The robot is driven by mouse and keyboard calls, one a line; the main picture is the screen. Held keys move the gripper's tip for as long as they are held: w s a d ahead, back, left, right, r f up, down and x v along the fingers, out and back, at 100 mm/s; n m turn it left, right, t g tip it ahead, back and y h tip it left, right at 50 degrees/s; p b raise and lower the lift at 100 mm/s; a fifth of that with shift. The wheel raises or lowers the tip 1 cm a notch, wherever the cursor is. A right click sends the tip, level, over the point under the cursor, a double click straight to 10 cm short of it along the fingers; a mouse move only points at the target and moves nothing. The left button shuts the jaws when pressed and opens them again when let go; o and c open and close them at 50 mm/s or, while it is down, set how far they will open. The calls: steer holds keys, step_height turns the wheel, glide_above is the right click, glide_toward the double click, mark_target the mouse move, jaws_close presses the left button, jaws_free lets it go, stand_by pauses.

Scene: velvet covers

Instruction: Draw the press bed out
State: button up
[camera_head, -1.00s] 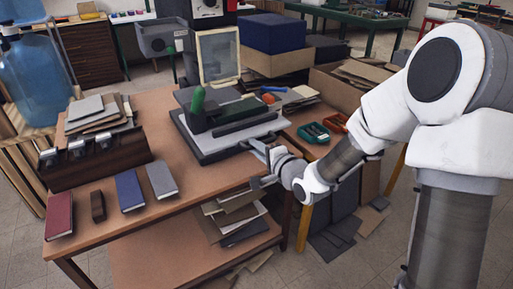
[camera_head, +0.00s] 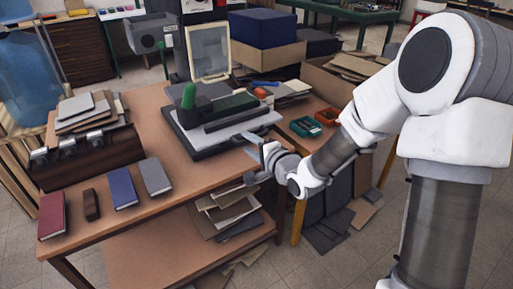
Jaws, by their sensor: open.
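The press stands at the back right of the brown workbench (camera_head: 160,206). It has a dark body with a green handle (camera_head: 188,96) and a framed clear panel upright behind it. Its light grey bed (camera_head: 232,128) lies flat over a dark base (camera_head: 205,148). My gripper (camera_head: 258,163) is at the bench's right edge, just in front of the press base. Its fingers are apart with nothing seen between them. The fingertips are small in this view, and I cannot tell whether they touch the press.
Red, blue and grey books (camera_head: 123,188) and a small brown block (camera_head: 91,205) lie on the front left of the bench. A dark wooden rack (camera_head: 90,160) stands behind them. Teal and red trays (camera_head: 305,126) sit on the right. Boards fill the shelf below.

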steer(key=b+v, duration=0.5)
steer(key=v, duration=0.6)
steer(key=shift+s+d, duration=0.2)
steer(key=shift+s+r, duration=0.1)
